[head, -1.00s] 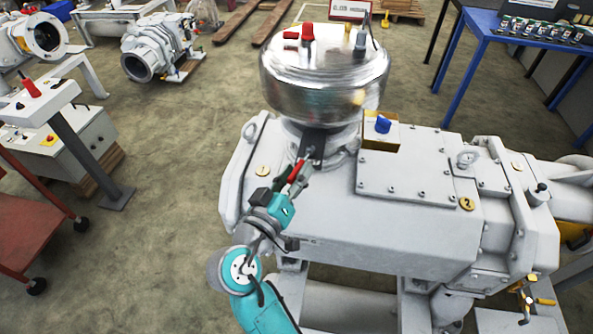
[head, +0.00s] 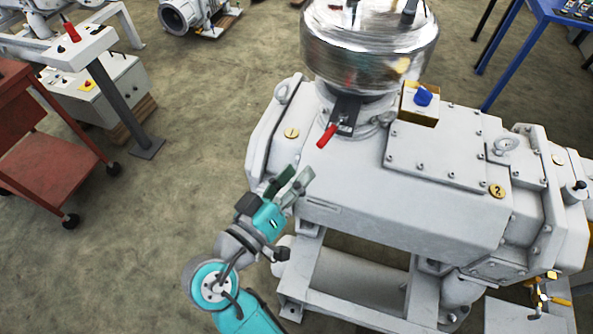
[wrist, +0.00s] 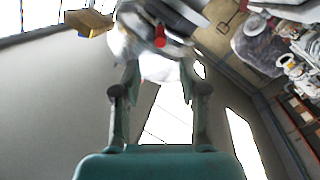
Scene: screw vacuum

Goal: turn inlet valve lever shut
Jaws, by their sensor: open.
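The inlet valve lever (head: 326,136) has a red grip and a dark arm. It juts out toward the front left from under the shiny steel dome on the grey pump. Its red tip also shows in the wrist view (wrist: 160,40), beyond the fingers. My gripper (head: 292,182) is at the pump's left end, lower than the lever and to its left in the head view. Its fingers are spread and empty, clear of the lever. In the wrist view my gripper (wrist: 158,82) shows a gap between the fingertips.
The grey pump body (head: 400,205) lies below and right of the lever. A yellow box with a blue knob (head: 423,97) stands right of the lever. A red cart (head: 45,135) is at left. Open floor lies between cart and pump.

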